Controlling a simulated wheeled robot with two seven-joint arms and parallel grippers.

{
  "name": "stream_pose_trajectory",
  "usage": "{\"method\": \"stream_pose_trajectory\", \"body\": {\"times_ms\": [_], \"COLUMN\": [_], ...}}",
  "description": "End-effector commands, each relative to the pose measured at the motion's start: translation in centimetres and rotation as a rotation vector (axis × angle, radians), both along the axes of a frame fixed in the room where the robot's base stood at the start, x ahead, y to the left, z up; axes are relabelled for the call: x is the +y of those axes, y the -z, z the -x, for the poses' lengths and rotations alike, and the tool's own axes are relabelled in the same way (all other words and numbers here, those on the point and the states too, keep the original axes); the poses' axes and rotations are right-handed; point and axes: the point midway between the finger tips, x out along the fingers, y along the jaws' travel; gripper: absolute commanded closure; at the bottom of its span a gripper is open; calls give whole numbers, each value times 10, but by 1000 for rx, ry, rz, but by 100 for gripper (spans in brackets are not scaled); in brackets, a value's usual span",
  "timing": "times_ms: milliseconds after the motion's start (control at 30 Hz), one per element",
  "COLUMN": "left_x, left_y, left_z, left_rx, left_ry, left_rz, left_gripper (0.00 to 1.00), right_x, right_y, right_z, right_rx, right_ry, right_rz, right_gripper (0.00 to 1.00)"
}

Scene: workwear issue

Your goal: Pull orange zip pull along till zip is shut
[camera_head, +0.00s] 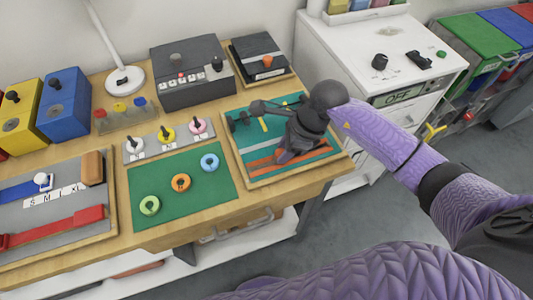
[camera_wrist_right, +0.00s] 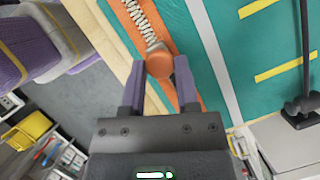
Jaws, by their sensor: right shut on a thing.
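The orange zip pull (camera_wrist_right: 159,66) sits between the two fingers of my right gripper (camera_wrist_right: 158,82) in the right wrist view, and the gripper is shut on it. White zip teeth (camera_wrist_right: 143,20) between orange tapes (camera_wrist_right: 124,22) run from the pull to the top edge of that view. In the head view my right gripper (camera_head: 283,156) is over the near part of the green zip board (camera_head: 248,150), hiding the pull. Orange tape (camera_head: 318,153) shows beside it. My left gripper is not in view.
A dark lever or stand (camera_wrist_right: 303,105) with a black base stands at the board's other side. A green mat with rings (camera_head: 150,205) lies left of the board. A white cabinet (camera_head: 345,60) with an "OFF" display stands to the right.

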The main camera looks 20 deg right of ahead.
Motion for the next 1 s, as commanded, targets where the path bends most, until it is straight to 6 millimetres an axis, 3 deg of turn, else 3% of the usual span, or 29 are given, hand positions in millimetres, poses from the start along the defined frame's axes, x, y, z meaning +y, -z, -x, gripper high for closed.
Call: {"method": "stream_pose_trajectory", "body": {"times_ms": [200, 433, 633, 967, 1000], "left_x": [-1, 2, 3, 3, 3], "left_y": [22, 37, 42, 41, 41], "left_z": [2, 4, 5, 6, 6], "left_rx": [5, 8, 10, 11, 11], "left_ry": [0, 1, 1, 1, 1], "left_rz": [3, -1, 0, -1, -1], "left_gripper": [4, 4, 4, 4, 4], "right_x": [-54, -92, -104, -107, -107], "right_y": [4, 3, 0, -1, -1], "right_z": [-3, -4, -5, -5, -5], "right_rx": [-3, -4, -4, -5, -5], "right_ry": [4, 4, 1, 3, 3], "right_rz": [5, 4, 1, 5, 5], "right_gripper": [100, 100, 100, 100, 57]}}
